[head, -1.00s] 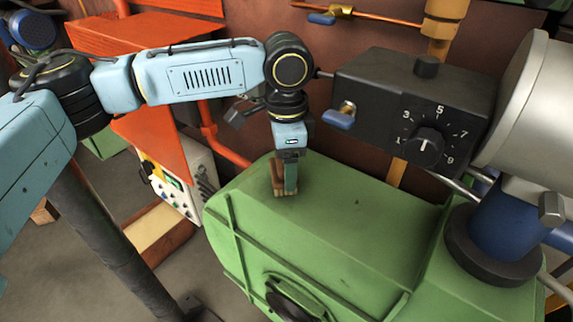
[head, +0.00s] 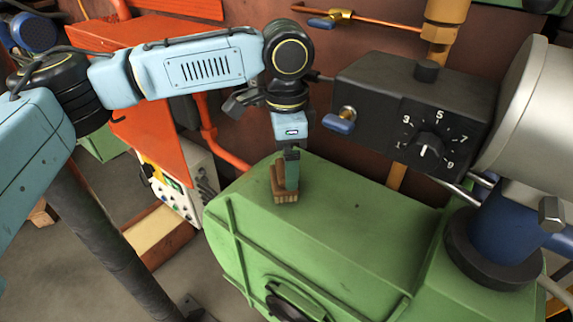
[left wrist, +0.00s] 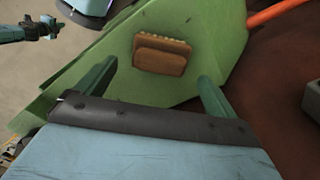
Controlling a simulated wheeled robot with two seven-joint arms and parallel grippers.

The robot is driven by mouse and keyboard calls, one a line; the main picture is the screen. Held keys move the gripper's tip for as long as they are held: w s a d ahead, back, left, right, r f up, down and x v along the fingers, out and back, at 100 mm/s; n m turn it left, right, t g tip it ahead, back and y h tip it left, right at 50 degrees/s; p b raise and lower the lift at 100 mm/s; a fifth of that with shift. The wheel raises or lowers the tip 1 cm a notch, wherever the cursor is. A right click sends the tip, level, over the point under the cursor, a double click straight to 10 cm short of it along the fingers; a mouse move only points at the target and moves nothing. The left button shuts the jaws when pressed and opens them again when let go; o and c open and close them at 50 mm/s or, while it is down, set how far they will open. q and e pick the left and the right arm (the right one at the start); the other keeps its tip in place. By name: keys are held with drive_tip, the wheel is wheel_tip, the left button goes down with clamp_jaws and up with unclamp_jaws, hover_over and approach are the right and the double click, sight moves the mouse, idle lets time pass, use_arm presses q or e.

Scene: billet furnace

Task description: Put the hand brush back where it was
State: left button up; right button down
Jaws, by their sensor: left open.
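The hand brush (head: 279,184), a wooden block with pale bristles, rests on the green housing (head: 345,205) near its back left edge. In the left wrist view the brush (left wrist: 160,56) shows its brown wood, with the bristles along one edge. My left gripper (head: 291,158) is open and points down just above the brush. In the left wrist view its two green fingers (left wrist: 158,72) stand wide apart, one to each side of the brush with gaps. What looks like my right gripper (left wrist: 47,28) is small at the upper left of that view; its jaws are unclear.
A black control box (head: 415,110) with a numbered dial stands right of my left gripper. A large grey cylinder (head: 535,110) and a blue pipe fitting (head: 500,230) are farther right. An orange panel (head: 150,80) and orange pipe lie behind the arm. The housing's middle is bare.

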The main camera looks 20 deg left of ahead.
use_arm(q)
wheel_tip(320, 180, up, 9)
drive_tip(key=shift+f+p, duration=0.2)
drive_tip(key=shift+p, duration=0.1)
